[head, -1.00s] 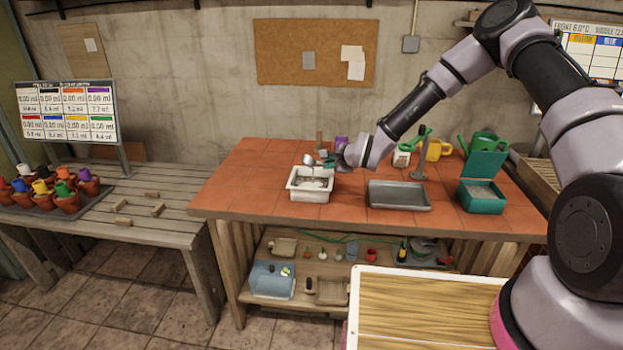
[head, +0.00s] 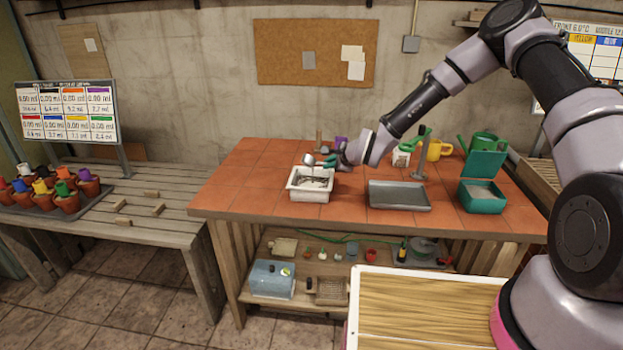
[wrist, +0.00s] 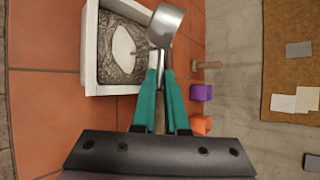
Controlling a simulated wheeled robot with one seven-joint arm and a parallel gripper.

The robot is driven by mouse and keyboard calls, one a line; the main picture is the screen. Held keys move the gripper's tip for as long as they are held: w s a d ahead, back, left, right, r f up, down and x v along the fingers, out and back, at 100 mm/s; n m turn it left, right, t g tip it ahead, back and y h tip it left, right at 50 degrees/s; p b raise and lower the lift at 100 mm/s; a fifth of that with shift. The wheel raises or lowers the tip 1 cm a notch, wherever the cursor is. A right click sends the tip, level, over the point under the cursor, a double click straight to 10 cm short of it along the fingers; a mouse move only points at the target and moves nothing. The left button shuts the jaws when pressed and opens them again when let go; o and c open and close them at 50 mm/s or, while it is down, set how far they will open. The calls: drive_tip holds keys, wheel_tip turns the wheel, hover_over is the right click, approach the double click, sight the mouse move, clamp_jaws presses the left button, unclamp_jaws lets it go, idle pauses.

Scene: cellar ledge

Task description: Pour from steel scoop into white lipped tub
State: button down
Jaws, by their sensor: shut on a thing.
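The steel scoop (head: 309,159) is above the back rim of the white lipped tub (head: 310,194). In the wrist view the scoop's bowl (wrist: 167,24) is tipped and its shiny face looks bare; I cannot tell if anything is left inside. My gripper (head: 330,161) is shut on the scoop's handle; its teal fingers (wrist: 160,92) show in the wrist view. The tub also shows in the wrist view (wrist: 90,48), beside the scoop. It holds dark grey, grainy material with a pale patch in the middle.
A grey metal tray (head: 399,196) lies right of the tub. A teal box with a raised lid (head: 482,197) stands farther right. A purple block (wrist: 201,93) and an orange block (wrist: 201,124) are near the wall. Tiled bench (head: 250,203) left of the tub is clear.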

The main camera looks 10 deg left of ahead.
drive_tip(key=shift+w+d+m+g+y, duration=0.15)
drive_tip(key=shift+m+g+y, duration=0.45)
drive_tip(key=shift+m+g, duration=0.6)
idle(3.5)
drive_tip(key=shift+g, duration=0.5)
idle(0.4)
drive_tip(key=s+a+n+t, duration=0.1)
drive_tip(key=n+t, duration=0.1)
drive_tip(key=s+n+t+h, duration=0.1)
drive_tip(key=s+n+t, duration=0.1)
drive_tip(key=t, duration=0.1)
drive_tip(key=s+a+n+t+h, duration=0.1)
drive_tip(key=n+t, duration=0.1)
drive_tip(key=shift+s+a+f+t, duration=0.2)
drive_tip(key=shift+s+a+t, duration=0.1)
drive_tip(key=shift+t, duration=0.1)
drive_tip(key=shift+s+a+n+t, duration=0.35)
drive_tip(key=shift+s+n+t, duration=0.15)
drive_tip(key=shift+s+t, duration=0.15)
drive_tip(key=shift+s+a+n+t, duration=0.35)
drive_tip(key=shift+s+n+t, duration=0.2)
drive_tip(key=shift+s, duration=0.15)
